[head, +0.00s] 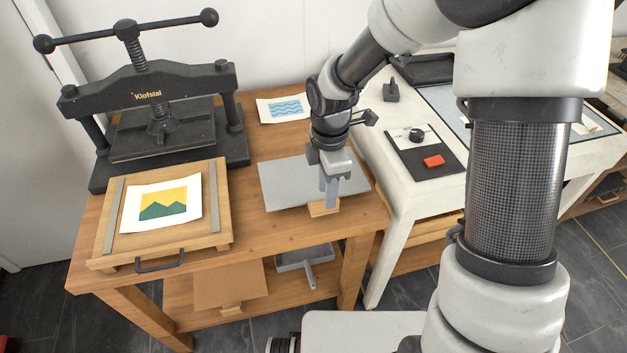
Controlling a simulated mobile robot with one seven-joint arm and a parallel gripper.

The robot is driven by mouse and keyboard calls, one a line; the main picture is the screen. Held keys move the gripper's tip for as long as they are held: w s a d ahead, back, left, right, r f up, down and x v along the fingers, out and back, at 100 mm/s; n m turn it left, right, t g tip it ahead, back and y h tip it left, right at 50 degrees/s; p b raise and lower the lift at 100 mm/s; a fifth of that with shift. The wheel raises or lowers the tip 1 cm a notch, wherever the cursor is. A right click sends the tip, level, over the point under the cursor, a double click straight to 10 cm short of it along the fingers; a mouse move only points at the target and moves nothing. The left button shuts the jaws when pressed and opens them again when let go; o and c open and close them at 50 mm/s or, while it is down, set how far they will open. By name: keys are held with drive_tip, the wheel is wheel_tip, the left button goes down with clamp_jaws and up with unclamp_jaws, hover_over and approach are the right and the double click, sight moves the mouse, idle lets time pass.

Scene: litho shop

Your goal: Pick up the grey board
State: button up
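The grey board (288,182) lies flat on the wooden table, to the right of the press. A small wooden block (323,208) shows at its front right edge. My gripper (329,196) points down over that front right part, with its fingertips at or just above the wooden block. The fingers overlap in this view, so I cannot tell whether they are open or closed, or whether they touch the block. My gripper and wrist hide part of the board's right side.
The black press (165,130) stands at the table's left. A wooden tray (222,205) holding a mountain print (163,204) is in front of it. A wave print (284,109) lies behind the board. A white bench (399,180) stands right. A brown board (225,285) is on the lower shelf.

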drive_tip(key=f, duration=0.2)
drive_tip(key=f+b, duration=0.1)
drive_tip(key=f, duration=0.1)
drive_tip(key=shift+a+f, duration=0.2)
drive_tip(key=shift+f, duration=0.1)
clamp_jaws()
drive_tip(key=shift+r, duration=0.15)
wheel_tip(320, 180, up, 15)
drive_tip(key=p, duration=0.7)
drive_tip(key=shift+a, duration=0.1)
